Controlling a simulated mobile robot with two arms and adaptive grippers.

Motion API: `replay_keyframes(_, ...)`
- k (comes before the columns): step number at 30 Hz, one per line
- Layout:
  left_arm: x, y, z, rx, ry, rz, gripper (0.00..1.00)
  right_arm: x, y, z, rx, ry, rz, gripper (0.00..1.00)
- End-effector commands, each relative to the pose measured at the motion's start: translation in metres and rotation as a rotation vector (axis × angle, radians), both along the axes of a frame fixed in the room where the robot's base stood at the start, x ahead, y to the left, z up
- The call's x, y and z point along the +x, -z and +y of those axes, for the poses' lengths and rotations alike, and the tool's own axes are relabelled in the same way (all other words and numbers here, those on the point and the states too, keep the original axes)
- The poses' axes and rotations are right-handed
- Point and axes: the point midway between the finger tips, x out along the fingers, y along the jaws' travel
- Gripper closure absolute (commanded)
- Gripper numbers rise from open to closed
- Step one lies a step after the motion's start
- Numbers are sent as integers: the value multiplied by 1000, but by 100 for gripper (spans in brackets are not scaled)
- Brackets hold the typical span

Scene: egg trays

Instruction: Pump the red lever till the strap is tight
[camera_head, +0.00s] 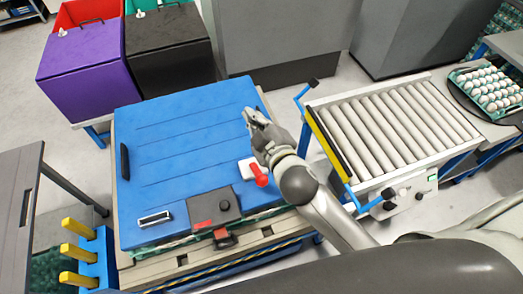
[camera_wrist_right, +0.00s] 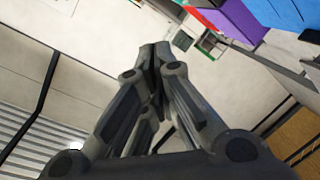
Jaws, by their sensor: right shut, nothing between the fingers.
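A blue lid-like panel (camera_head: 180,140) covers a pallet-like stack. At its front edge sits a black device (camera_head: 228,208) with a round knob and a red part (camera_head: 203,224). A small red lever-like handle (camera_head: 260,176) on a white base sits at the panel's right edge, beside my right gripper. I cannot tell which red part is the lever, and the strap is not clear. My right gripper (camera_head: 256,116) is over the panel's right edge, shut and empty; its closed fingers also show in the wrist view (camera_wrist_right: 154,52). My left gripper is not in view.
A roller conveyor (camera_head: 395,125) with blue side handles stands at the right, with an egg tray (camera_head: 490,85) beyond it. Purple (camera_head: 82,60) and black (camera_head: 168,50) bins stand at the back left.

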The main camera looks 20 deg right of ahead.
Motion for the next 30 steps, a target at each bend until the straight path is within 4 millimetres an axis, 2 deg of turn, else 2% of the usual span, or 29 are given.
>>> replay_keyframes(1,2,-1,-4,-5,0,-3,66,10,-37,21,-72,-78,-140,100)
replay_keyframes(3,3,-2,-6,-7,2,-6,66,14,-83,57,-192,-201,-346,100)
replay_keyframes(6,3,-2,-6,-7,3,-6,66,1,-129,111,-375,-387,-618,100)
replay_keyframes(9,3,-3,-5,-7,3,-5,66,-27,-151,164,-572,-584,-872,100)
replay_keyframes(11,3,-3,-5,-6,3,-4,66,-48,-152,192,-696,-711,-1014,100)
replay_keyframes(12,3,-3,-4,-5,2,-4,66,-62,-147,208,-783,-799,-1102,100)
replay_keyframes(14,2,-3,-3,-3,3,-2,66,-83,-133,228,-914,-937,-1225,100)
replay_keyframes(16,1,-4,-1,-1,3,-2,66,-104,-106,241,-1076,-1107,-1351,100)
replay_keyframes(18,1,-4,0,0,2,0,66,-119,-71,242,-1243,-1289,-1451,100)
replay_keyframes(20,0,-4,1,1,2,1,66,-125,-37,234,-1388,-1456,-1514,100)
replay_keyframes(22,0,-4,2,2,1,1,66,-126,1,212,-1558,-1665,-1553,100)
replay_keyframes(25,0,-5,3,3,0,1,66,-112,48,164,-1790,-1975,-1532,100)
replay_keyframes(26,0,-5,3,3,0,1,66,-106,59,146,1834,2046,1490,100)
replay_keyframes(28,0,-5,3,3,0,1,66,-91,76,106,1756,2013,1266,100)
replay_keyframes(30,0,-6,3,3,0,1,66,-77,84,69,1693,1987,1079,100)
